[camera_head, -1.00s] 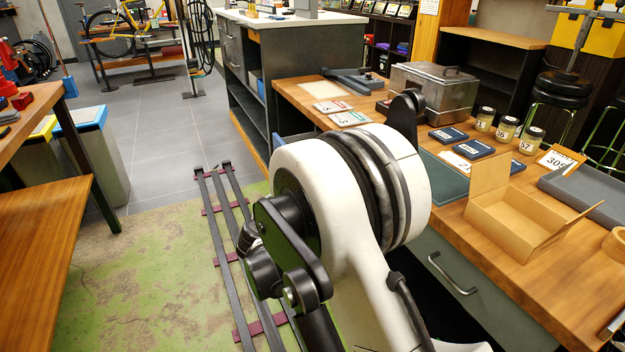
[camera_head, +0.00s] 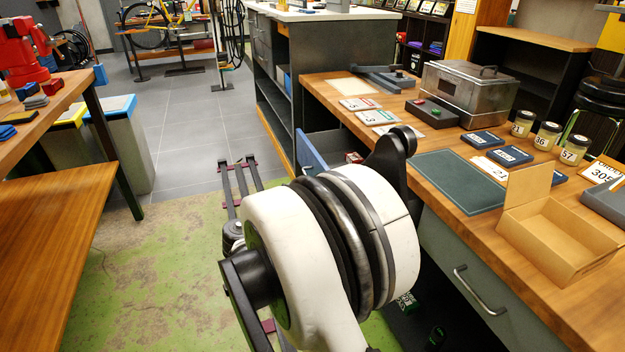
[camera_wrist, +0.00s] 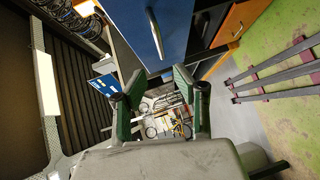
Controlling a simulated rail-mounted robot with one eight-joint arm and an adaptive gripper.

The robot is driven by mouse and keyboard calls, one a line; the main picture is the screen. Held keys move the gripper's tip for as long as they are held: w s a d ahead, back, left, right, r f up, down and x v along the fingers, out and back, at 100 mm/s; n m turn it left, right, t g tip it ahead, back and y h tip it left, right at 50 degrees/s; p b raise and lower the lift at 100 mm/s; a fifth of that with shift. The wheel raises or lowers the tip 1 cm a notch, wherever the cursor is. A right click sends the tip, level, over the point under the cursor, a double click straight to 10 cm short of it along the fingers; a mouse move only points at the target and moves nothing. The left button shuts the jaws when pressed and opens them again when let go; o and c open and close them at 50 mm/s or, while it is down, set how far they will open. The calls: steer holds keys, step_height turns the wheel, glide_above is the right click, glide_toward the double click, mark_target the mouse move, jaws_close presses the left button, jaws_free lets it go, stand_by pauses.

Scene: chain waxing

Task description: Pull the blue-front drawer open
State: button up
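The blue-front drawer (camera_head: 312,154) shows in the head view on the near side of the wooden bench, its blue front standing out from the bench. A small red item shows behind the front, so the drawer looks partly open. My arm hides its lower part. In the wrist view the blue front (camera_wrist: 172,24) is at the top, with a metal handle (camera_wrist: 154,34) on it. My gripper (camera_wrist: 160,92) is open below the handle, with a gap between its fingers and nothing clearly held. The head view does not show the gripper.
The wooden bench (camera_head: 455,139) carries a metal box (camera_head: 470,92), a dark mat (camera_head: 459,182), jars and an open cardboard box (camera_head: 555,232). A grey drawer (camera_head: 490,290) is at the near right. Floor rails (camera_head: 240,180) run left of my arm. Open floor lies left.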

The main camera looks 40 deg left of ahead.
steer(key=b+x, duration=0.3)
steer(key=x, duration=0.9)
steer(key=shift+w+a, duration=0.1)
steer(key=shift+w, duration=0.1)
steer(key=shift+c, duration=0.5)
jaws_close()
